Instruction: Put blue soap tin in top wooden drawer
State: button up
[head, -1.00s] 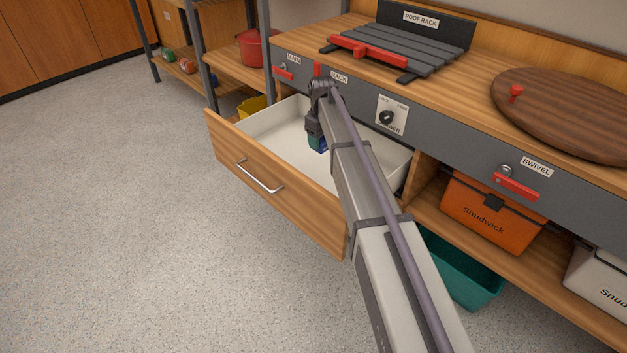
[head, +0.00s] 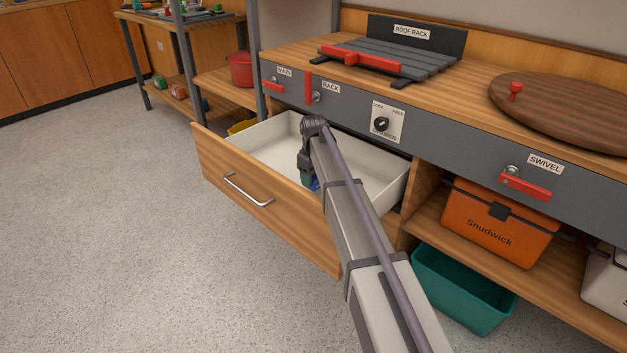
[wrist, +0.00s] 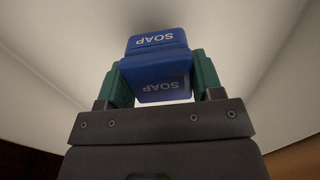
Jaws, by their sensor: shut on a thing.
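The blue soap tin (wrist: 157,70) with white SOAP lettering is between the green fingers of my gripper (wrist: 160,82) in the wrist view. My gripper is shut on it. In the head view my gripper (head: 309,178) is inside the open wooden drawer, and only a little blue of the tin (head: 315,185) shows beside my arm. The wooden drawer (head: 240,185) is pulled well out, with a white interior and a metal handle. The wrist view shows pale drawer walls around the tin. Whether the tin touches the drawer floor cannot be told.
Above the drawer is a grey panel with red levers and a dial (head: 381,124). The bench top holds the roof rack (head: 390,62) and a round wooden swivel board (head: 570,110). An orange box (head: 495,220) and a teal bin (head: 460,290) are to the right. The floor at left is clear.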

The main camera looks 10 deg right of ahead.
aim_at(314, 174)
jog(key=shift+f+b, duration=0.55)
jog(key=shift+b, duration=0.1)
jog(key=shift+r, duration=0.1)
jog(key=o, duration=1)
jog(key=shift+s, duration=0.1)
jog(key=shift+c, duration=0.2)
notch_tip(314, 174, up, 13)
jog(key=p, duration=1.3)
